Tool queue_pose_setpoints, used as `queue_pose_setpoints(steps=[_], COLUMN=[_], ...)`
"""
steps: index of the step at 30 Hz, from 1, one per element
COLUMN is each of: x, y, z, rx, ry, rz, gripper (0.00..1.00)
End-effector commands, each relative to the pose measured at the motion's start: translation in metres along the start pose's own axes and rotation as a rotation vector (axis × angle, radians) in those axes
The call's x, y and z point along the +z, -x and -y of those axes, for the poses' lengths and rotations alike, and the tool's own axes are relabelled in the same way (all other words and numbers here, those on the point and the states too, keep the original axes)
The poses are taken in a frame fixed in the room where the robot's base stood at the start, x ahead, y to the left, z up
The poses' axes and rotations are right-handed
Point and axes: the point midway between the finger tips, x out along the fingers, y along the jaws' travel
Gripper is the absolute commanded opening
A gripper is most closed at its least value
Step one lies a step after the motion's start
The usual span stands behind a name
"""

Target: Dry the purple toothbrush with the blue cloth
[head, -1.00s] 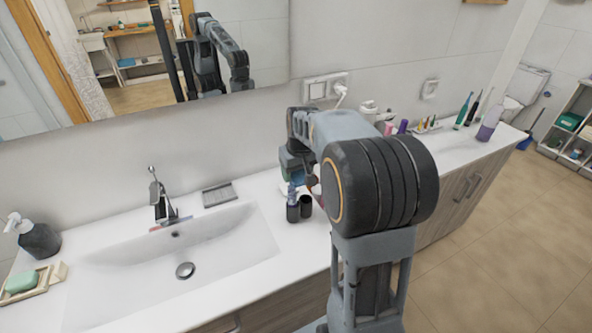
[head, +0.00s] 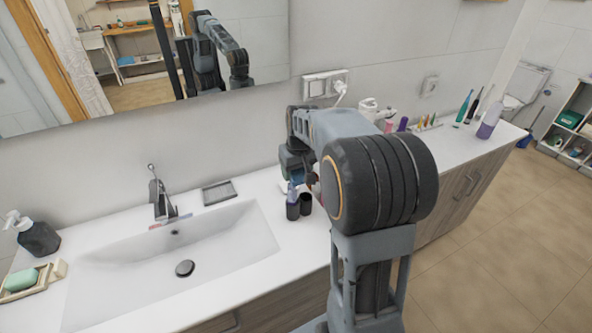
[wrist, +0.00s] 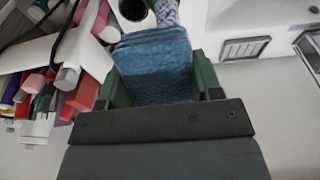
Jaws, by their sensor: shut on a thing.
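The blue cloth (wrist: 155,68) is folded between the green fingers of my gripper (wrist: 160,82) in the wrist view. My gripper is shut on it. In the head view my gripper (head: 297,168) is above the counter right of the sink, mostly hidden by my arm, and a bit of blue shows there. I cannot make out the purple toothbrush for sure. A thin reddish and bluish strip (head: 170,222) lies at the sink's back edge by the faucet, too small to identify.
A dark cup (head: 305,203) and a dark holder with a bluish item (head: 292,207) stand below my gripper. Several upright brushes and a purple bottle (head: 488,124) stand at the right. Cosmetics crowd the wrist view's left.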

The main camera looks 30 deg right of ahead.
Motion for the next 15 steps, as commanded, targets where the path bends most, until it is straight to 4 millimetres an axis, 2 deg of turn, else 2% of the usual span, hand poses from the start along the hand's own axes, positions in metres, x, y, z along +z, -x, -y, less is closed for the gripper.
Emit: queue_pose_setpoints(steps=[15], x=[0.0015], y=[-0.0085], z=[0.0000], rx=[0.000], ry=[0.000], rz=[0.000], gripper=[0.40])
